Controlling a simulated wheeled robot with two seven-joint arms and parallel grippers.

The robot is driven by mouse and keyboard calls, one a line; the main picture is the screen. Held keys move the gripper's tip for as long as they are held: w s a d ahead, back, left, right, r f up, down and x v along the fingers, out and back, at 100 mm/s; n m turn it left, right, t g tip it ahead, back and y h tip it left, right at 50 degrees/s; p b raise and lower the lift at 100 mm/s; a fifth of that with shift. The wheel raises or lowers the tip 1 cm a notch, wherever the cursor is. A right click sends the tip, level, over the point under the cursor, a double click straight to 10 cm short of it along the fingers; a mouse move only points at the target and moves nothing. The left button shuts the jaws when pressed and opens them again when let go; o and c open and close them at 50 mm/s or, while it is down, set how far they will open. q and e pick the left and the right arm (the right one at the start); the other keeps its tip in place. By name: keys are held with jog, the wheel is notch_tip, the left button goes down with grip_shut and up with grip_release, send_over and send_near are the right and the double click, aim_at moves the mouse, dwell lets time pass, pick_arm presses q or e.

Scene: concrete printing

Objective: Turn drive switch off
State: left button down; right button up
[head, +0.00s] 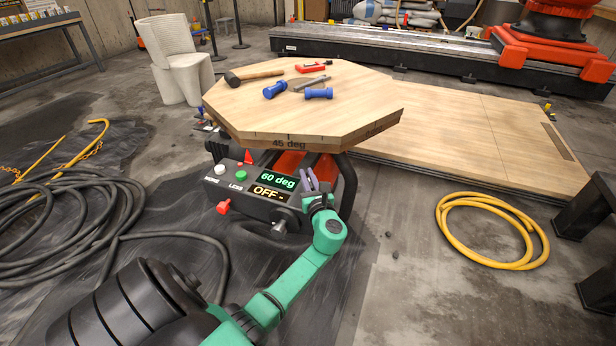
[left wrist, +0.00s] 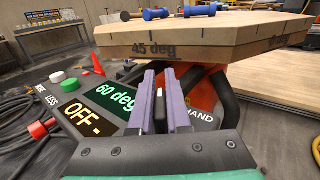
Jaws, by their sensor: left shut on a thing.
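The control box (head: 250,202) sits under the octagonal wooden table. Its displays read "60 deg" (head: 277,180) and "OFF -" (head: 268,192); both also show in the left wrist view, where the lower one (left wrist: 82,122) again reads OFF. My left gripper (head: 310,181) is at the right end of the box's panel. In the left wrist view its purple fingers (left wrist: 162,100) are closed around a small black switch lever (left wrist: 159,108) with a pale front. The lever's base is hidden behind the gripper. A label ending in "HAND" shows right of the fingers. My right gripper is out of view.
The panel also has a white button (head: 220,169), a green button (head: 242,176) and a red knob (head: 223,207). A hammer (head: 254,75) and other tools lie on the wooden tabletop (head: 350,115) just above. Black hoses (head: 70,240) and a yellow hose (head: 492,264) lie on the floor.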

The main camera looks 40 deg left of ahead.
pick_arm(q)
jog(key=c, duration=0.9)
grip_release()
jog(key=v, duration=1.4)
jog(key=shift+s+d+r, duration=0.1)
jog(key=shift+s+d, duration=0.05)
jog(key=shift+d, duration=0.1)
